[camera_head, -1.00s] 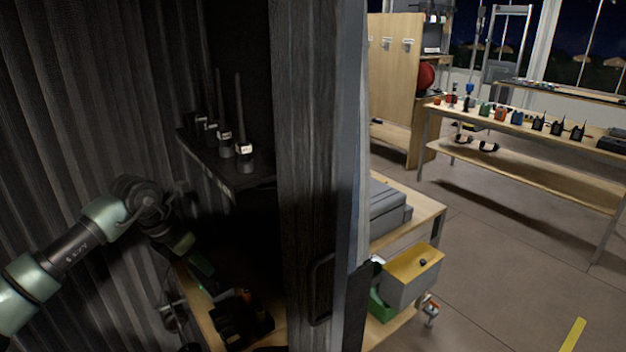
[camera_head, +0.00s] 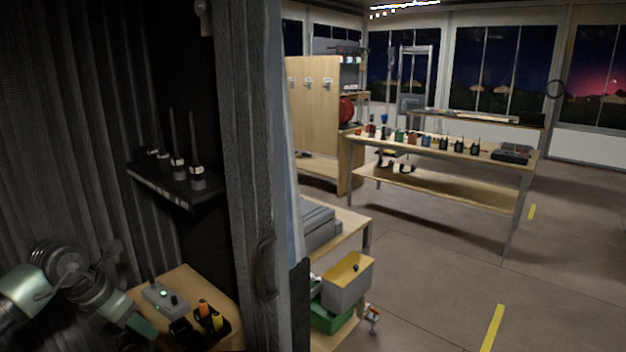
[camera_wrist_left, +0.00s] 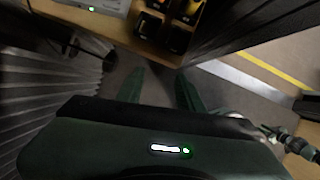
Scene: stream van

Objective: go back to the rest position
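My left gripper (camera_head: 140,328) is at the lower left of the head view, beside the near end of a small wooden table (camera_head: 190,280) in the dark booth. In the left wrist view its two dark green fingers (camera_wrist_left: 160,88) stand apart, with only floor showing between them. It holds nothing that I can see. My right gripper does not show in either view.
A grey box with a green light (camera_head: 164,297) and a black tray with orange and yellow-topped items (camera_head: 200,328) are on the small table. A shelf (camera_head: 165,187) holds radios. A dark post (camera_head: 258,150) divides the booth from the room. Open floor (camera_head: 430,270) lies right.

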